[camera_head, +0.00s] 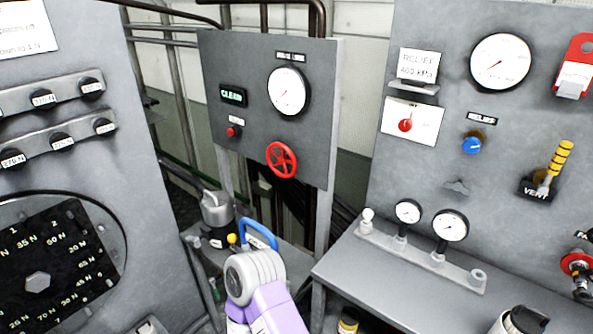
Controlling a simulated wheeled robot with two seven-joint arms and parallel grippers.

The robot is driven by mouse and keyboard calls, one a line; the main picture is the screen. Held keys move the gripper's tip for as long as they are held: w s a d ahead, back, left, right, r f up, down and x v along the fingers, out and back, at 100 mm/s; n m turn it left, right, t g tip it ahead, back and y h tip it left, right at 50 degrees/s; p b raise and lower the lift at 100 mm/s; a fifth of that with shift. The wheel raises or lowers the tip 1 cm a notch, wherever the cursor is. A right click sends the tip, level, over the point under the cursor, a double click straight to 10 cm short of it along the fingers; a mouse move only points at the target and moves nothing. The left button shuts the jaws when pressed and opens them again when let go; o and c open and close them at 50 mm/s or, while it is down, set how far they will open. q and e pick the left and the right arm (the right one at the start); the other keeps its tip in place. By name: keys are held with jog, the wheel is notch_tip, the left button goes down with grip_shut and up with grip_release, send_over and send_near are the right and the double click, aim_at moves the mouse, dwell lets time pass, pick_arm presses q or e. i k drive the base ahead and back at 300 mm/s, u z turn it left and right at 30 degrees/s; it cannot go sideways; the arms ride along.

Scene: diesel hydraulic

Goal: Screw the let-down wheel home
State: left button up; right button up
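A red spoked handwheel (281,159) sits on the front of the grey middle panel (240,70), below a round white gauge (289,91). Part of another red wheel (576,264) shows at the right edge, on the right panel. The labels by both wheels are too small to read, so I cannot tell by name which is the let-down wheel. Neither wheel has a gripper on it. A purple and pale grey link of one of my arms stands at the bottom middle, below the middle panel. Neither of my grippers can be seen.
A grey bench (385,290) juts out at the right, holding a bar with two small gauges. A yellow vent lever (560,160) sticks out from the right panel. A grey pump-like canister (217,212) and a blue loop (258,232) stand low in the middle.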

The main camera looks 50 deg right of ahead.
aim_at(283, 159)
jog(key=z, duration=1.2)
